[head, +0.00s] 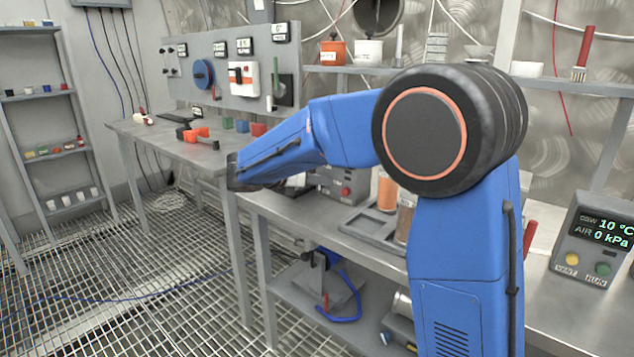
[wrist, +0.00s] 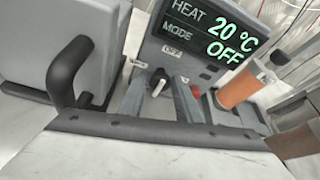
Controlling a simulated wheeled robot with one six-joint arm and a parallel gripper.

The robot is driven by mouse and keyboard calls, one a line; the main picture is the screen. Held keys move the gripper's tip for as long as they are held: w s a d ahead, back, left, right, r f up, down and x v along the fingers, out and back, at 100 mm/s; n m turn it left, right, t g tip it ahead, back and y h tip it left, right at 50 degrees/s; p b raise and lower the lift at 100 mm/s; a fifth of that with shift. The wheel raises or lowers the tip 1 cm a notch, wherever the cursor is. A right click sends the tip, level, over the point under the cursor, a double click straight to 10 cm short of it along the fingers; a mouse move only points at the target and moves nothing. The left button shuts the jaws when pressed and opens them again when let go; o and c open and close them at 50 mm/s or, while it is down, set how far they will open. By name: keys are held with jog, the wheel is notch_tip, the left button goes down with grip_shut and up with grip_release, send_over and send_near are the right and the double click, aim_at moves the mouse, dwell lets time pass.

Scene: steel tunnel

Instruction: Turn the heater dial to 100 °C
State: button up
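The heater unit (wrist: 190,30) shows in the wrist view with a lit display reading HEAT 20 °C and MODE OFF. Below the display is a dark dial (wrist: 158,80) with a white mark, near a small OFF label. A red button or knob (wrist: 196,89) is to its right. My gripper (wrist: 160,100) is open, with a grey finger on each side of the dial's area. I cannot tell whether the fingers touch the dial.
An orange-brown cylinder (wrist: 241,86) stands right of the heater in the wrist view. A grey box with a black handle (wrist: 70,72) is at left. In the head view, a tray (head: 372,226) and a display box (head: 597,240) are on the bench (head: 310,208).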

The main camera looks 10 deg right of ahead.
jog(key=c, duration=0.6)
jog(key=shift+o, duration=0.2)
jog(key=shift+s+d+m+t+y, duration=0.1)
jog(key=shift+s+m+t+y, duration=0.1)
jog(key=shift+m+t+y, duration=0.65)
jog(key=m, duration=0.2)
jog(key=m+t, duration=0.1)
jog(key=shift+s+d+m+t, duration=0.1)
jog(key=shift+m+t, duration=0.15)
jog(key=shift+m, duration=0.1)
jog(key=m+t, duration=0.1)
jog(key=m, duration=0.1)
jog(key=m+t+y, duration=0.1)
jog(key=shift+s+d+f+m, duration=0.1)
jog(key=shift+s+f+m, duration=0.1)
jog(key=shift+m, duration=0.2)
jog(key=shift+f+m+t, duration=0.2)
jog(key=shift+m+t, duration=0.9)
jog(key=shift+m, duration=0.6)
